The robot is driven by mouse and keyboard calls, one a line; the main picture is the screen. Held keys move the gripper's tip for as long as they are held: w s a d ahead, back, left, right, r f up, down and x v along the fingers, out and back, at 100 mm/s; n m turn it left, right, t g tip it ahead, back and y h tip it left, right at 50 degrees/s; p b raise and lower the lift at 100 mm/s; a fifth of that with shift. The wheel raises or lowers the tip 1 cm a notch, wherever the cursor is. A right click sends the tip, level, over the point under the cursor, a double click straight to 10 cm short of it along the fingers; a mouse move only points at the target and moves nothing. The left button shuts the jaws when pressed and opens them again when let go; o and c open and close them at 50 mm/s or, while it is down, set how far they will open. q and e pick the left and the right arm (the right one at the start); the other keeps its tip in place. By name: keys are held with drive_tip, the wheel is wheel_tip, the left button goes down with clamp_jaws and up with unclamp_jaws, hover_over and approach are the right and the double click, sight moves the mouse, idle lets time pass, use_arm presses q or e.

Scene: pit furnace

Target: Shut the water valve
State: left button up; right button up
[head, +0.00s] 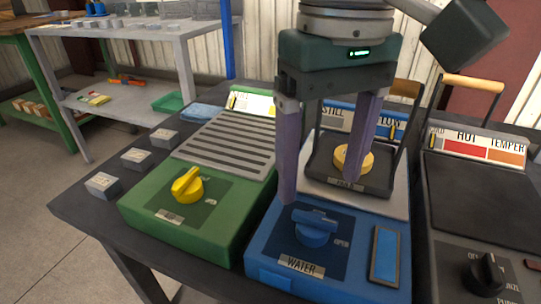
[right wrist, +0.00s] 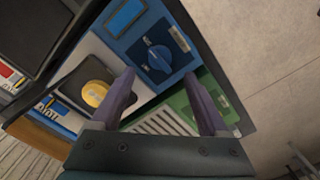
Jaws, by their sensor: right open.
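The water valve is a blue knob with a bar handle (head: 315,228) on the blue unit (head: 260,262), behind a WATER label. Its bar lies roughly crosswise in the head view, with an OPEN mark to its right. The knob also shows in the right wrist view (right wrist: 158,57), just beyond the fingertips. My right gripper (head: 320,190) points down above the blue unit, its purple fingers apart and empty. The knob appears in line with the gap between the fingers, but neither finger is seen holding it. My left gripper is not in view.
A green unit with a yellow knob (head: 187,186) stands left. A tray with a yellow disc (head: 352,158) and upright handle stands behind the valve. A dark unit with a black knob (head: 486,272) is at right. Small grey blocks (head: 103,185) line the bench's left edge.

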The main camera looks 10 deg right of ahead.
sight(316, 218)
wheel_tip(316, 218, down, 7)
drive_tip(key=shift+b, duration=1.05)
clamp_jaws()
